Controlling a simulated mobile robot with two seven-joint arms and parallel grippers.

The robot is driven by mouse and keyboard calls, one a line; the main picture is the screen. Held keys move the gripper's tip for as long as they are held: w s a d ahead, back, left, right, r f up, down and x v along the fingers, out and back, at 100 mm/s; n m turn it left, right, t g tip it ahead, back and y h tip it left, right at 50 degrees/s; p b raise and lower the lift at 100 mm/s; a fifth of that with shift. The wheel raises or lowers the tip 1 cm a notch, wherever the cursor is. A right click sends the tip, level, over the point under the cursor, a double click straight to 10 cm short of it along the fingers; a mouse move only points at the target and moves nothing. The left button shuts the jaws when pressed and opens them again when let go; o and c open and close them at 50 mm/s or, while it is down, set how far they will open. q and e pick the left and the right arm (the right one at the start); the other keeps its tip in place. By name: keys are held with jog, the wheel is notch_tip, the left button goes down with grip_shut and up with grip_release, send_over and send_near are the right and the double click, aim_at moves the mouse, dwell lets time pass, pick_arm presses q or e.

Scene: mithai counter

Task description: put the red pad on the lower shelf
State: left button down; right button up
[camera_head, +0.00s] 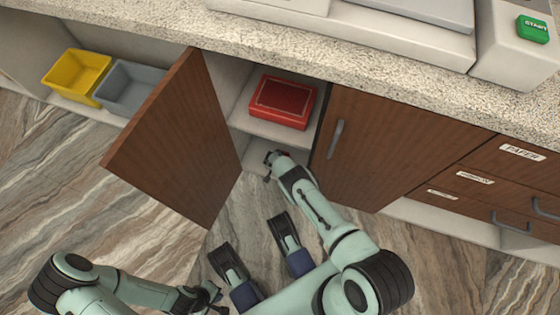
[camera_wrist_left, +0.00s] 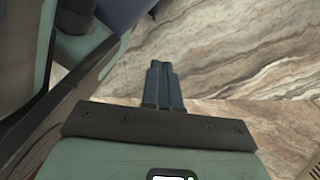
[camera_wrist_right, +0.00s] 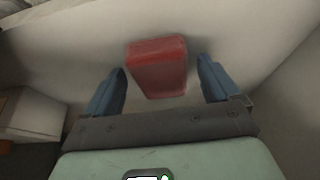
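A red box-like item with a darker inset top (camera_head: 283,102) sits on the upper shelf of the open cabinet. In the right wrist view a red block (camera_wrist_right: 158,68) lies on a pale surface between and just beyond my right fingertips; I cannot tell whether it is the same item. My right gripper (camera_wrist_right: 163,78) is open, with a gap on each side of the block. In the head view it (camera_head: 271,158) is low in the cabinet opening, by the lower shelf (camera_head: 252,156). My left gripper (camera_wrist_left: 163,70) is shut and empty over the floor; it also shows in the head view (camera_head: 214,293).
The wooden door (camera_head: 182,140) stands open left of the opening; a closed door (camera_head: 375,145) is on the right. A yellow bin (camera_head: 76,75) and a grey bin (camera_head: 133,87) stand at the left. The stone counter (camera_head: 300,50) overhangs the cabinet. A pale box-like shape (camera_wrist_right: 30,115) is left of my right gripper.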

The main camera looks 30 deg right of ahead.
jog(key=shift+r, duration=0.15)
jog(key=shift+r, duration=0.2)
pick_arm(q)
jog(key=w+d+r+m+t+p, duration=0.1)
jog(key=w+d+r+t+p, duration=0.2)
jog(key=w+r+p, duration=0.5)
notch_tip(320, 180, up, 3)
jog(key=shift+w+f+t, duration=0.1)
jog(key=shift+w+t, duration=0.3)
jog(key=shift+w, duration=0.65)
pick_arm(e)
jog(key=v, duration=1.1)
jog(key=shift+s+r, duration=0.2)
jog(key=shift+r, duration=0.1)
pick_arm(q)
jog(key=shift+s, duration=0.15)
pick_arm(e)
jog(key=shift+s+a, duration=0.1)
jog(key=shift+a, duration=0.05)
